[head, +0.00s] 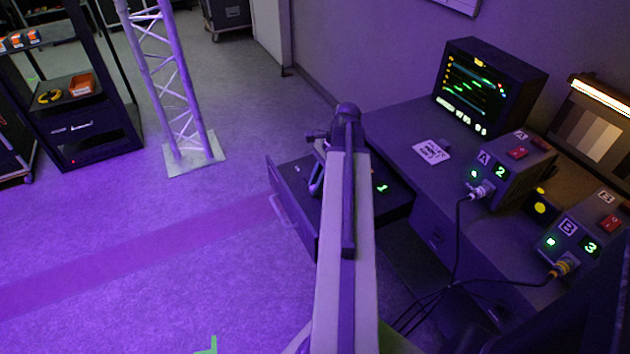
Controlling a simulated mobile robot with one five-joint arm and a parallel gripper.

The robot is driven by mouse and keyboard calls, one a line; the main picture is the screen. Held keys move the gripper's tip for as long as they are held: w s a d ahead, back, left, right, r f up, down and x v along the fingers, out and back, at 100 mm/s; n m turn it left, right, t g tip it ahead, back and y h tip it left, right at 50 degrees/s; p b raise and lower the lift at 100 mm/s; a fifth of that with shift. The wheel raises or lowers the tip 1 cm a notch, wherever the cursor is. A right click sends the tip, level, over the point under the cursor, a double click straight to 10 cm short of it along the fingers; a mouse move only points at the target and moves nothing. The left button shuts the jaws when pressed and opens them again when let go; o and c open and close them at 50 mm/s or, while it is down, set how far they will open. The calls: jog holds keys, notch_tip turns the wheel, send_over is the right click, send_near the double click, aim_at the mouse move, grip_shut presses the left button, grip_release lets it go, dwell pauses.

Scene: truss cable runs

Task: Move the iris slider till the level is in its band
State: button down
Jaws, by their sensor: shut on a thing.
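My gripper (317,178) is partly hidden behind my arm, low over the pulled-out dark drawer (284,192) of the desk. It is shut on a small part there, which I take to be the iris slider; the slider itself is not clearly visible. A green readout (383,188) showing 1 glows in the drawer to the right of my arm. The monitor (475,88) on the desk shows green traces on a dark screen, with yellow and white marks. The traces are too small to tell exactly how the level stands against its band.
Box A (510,170), reading 2, and box B (585,240), reading 3, stand on the desk with cables plugged in. A white card (431,152) lies near the monitor. A lit grey chart (600,125) stands behind. A truss (170,80) and a shelf rack (85,120) stand left; floor between is clear.

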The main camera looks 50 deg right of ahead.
jog(key=c, duration=1.3)
grip_release()
jog(key=p+v, duration=1.6)
jog(key=v, duration=0.1)
jog(key=shift+r, duration=0.2)
jog(key=shift+w, duration=0.1)
